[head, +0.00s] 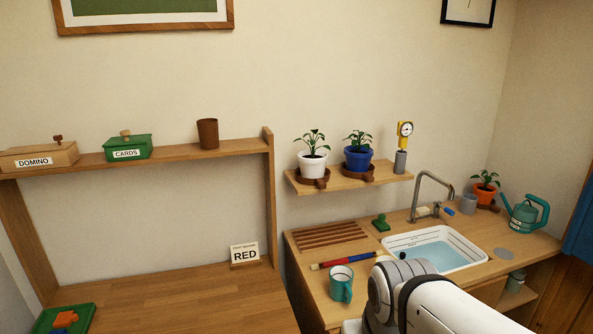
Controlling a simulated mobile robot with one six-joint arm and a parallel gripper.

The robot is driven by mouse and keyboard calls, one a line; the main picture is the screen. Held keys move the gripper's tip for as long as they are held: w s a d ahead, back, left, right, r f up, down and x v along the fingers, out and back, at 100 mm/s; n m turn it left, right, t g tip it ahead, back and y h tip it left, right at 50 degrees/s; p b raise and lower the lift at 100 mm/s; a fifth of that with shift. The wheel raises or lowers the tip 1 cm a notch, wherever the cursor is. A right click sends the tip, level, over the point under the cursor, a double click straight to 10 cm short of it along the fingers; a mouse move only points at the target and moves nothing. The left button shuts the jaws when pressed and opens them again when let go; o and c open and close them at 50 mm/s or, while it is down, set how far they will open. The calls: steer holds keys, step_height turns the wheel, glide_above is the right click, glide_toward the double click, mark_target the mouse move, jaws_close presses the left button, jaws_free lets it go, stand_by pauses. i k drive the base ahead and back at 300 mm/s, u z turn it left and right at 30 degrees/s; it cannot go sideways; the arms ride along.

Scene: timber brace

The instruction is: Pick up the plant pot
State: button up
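Three plant pots with green leafy plants show in the head view. A white plant pot (312,165) and a blue plant pot (358,158) stand upright side by side on the small wall shelf (388,183), each on a brown saucer-like base. An orange plant pot (485,194) stands at the back right of the sink counter. My arm's white links cross the bottom right of the view, in front of the counter. My gripper is not visible.
The counter (300,250) holds a sink (433,251) with water, a curved tap (430,185), a teal mug (341,284) and a teal watering can (524,215). A yellow gauge (404,135) stands right of the blue pot. The desk (180,300) is mostly clear.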

mark_target(313, 162)
steer(key=z, duration=0.05)
steer(key=i, duration=1)
steer(key=u, duration=0.05)
